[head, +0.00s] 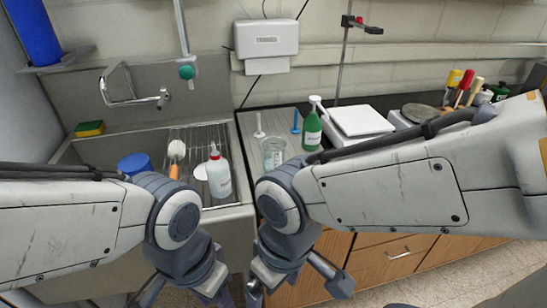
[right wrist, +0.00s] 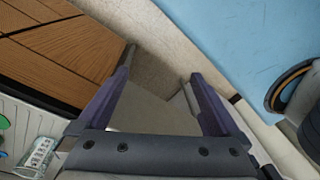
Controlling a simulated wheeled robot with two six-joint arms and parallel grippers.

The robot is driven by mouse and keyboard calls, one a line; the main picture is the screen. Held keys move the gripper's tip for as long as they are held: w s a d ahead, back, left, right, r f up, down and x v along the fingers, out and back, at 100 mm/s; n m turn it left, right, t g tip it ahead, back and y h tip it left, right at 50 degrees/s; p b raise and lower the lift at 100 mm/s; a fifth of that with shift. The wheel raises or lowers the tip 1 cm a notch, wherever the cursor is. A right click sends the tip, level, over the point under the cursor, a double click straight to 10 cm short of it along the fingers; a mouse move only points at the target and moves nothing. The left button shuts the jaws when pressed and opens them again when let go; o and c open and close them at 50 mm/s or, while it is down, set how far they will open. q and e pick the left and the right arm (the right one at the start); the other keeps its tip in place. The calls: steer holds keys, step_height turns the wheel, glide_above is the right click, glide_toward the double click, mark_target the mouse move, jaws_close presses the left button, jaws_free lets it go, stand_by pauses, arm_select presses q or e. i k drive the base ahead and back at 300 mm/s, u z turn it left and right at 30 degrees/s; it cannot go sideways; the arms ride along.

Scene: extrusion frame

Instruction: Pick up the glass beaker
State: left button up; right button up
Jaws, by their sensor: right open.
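The clear glass beaker (head: 273,152) stands upright on the grey counter beside the sink in the head view. Its lower part is hidden behind my right arm. My right gripper (right wrist: 162,65) is open and empty in the right wrist view, with two purple fingers spread over the floor. It hangs low in front of the cabinets, below counter height and away from the beaker. My left gripper (head: 190,290) is low at the bottom edge of the head view, partly cut off. Its jaw state is unclear.
A green bottle (head: 312,128) stands close right of the beaker, and a white squeeze bottle (head: 218,173) is to its left. A white scale (head: 359,121) sits farther right. The sink (head: 90,150) holds a rack and brush. Wooden cabinets (head: 390,262) are below the counter.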

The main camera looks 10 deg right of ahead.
mark_target(275, 148)
steer(key=u, duration=0.85)
steer(key=i, duration=0.5)
steer(key=z, duration=1.35)
